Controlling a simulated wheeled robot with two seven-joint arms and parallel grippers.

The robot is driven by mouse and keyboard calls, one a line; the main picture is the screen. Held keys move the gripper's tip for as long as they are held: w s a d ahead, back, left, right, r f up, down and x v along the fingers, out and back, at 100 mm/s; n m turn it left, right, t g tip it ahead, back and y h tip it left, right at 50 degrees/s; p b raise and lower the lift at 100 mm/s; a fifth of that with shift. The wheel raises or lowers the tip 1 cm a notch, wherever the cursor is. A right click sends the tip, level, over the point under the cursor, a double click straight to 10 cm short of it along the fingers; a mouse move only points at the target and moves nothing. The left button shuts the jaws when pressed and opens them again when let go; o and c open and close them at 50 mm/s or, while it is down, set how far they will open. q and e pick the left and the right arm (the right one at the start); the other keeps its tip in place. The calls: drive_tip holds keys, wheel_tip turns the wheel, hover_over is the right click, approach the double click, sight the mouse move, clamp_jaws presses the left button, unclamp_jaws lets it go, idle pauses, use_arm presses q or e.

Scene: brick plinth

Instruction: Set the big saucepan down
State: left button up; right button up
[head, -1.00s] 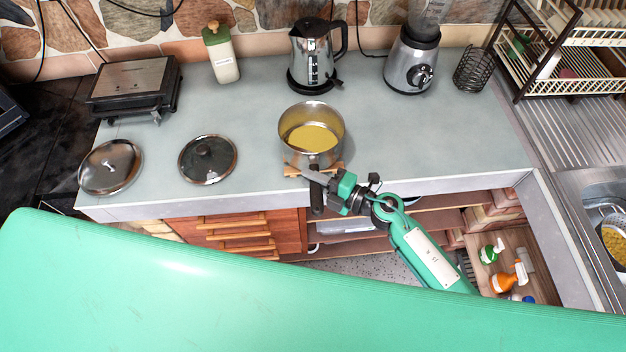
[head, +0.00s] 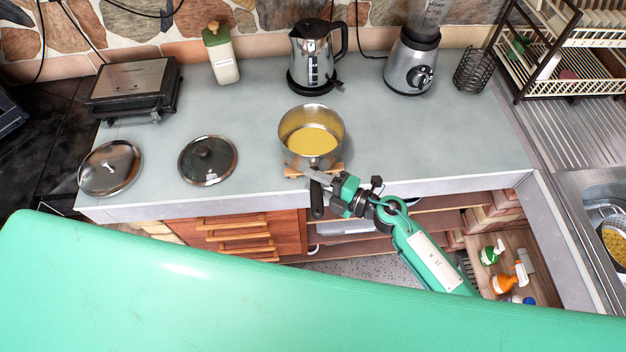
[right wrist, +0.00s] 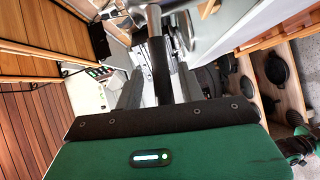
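The big saucepan (head: 290,148) is steel, upright, with yellow contents. In the head view it stands on the counter's front part, over a small wooden trivet (head: 337,169), and appears to rest on it. Its black handle (head: 317,205) points toward me past the counter edge. My right gripper (head: 319,178) is at the handle. In the right wrist view the handle (right wrist: 160,75) runs between the two fingers of the right gripper (right wrist: 160,82), with narrow gaps seen on both sides, so the fingers look open around it. My left gripper is not in view.
Two lids (head: 208,160) (head: 110,168) lie left on the counter (head: 400,140). A grill (head: 133,85), bottle (head: 222,55), kettle (head: 312,60) and blender (head: 412,60) stand behind. A dish rack (head: 570,65) and sink (head: 590,200) are right. Counter right of the saucepan is clear.

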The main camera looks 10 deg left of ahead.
drive_tip(key=b+v, duration=0.3)
drive_tip(key=v, duration=0.8)
drive_tip(key=shift+d, duration=0.15)
drive_tip(key=w+d+f+m+t+h, duration=0.25)
drive_tip(key=d+f+m, duration=0.2)
drive_tip(key=f, duration=0.35)
drive_tip(key=w+d+f+m+t+h, duration=0.1)
drive_tip(key=d+f+m+t+h, duration=0.15)
drive_tip(key=d+f+m, duration=0.4)
drive_tip(key=w+d+f+m+t+h, duration=0.1)
drive_tip(key=w+d+f+m+h, duration=0.2)
drive_tip(key=f, duration=0.6)
drive_tip(key=s+d+f+m+g+h, duration=0.1)
drive_tip(key=s+d+f+m+h, duration=0.2)
drive_tip(key=f, duration=0.4)
drive_tip(key=s+d+f+m+g+h, duration=0.1)
drive_tip(key=s+d+f+m+h, duration=0.15)
drive_tip(key=s+f, duration=0.3)
drive_tip(key=s+d+f+m+g+b, duration=0.1)
drive_tip(key=s+f+m+g, duration=0.2)
drive_tip(key=s+f, duration=0.4)
drive_tip(key=s+d+f+m+g+h+b, duration=0.1)
drive_tip(key=s+f, duration=0.6)
drive_tip(key=s, duration=0.8)
drive_tip(key=s+d+f+m+g+h+b, duration=0.1)
drive_tip(key=s+f+m+g, duration=0.3)
drive_tip(key=s+f, duration=0.3)
drive_tip(key=shift+s+d+f+m+g, duration=0.25)
drive_tip(key=shift+s+f+m, duration=0.2)
drive_tip(key=shift+s, duration=2.1)
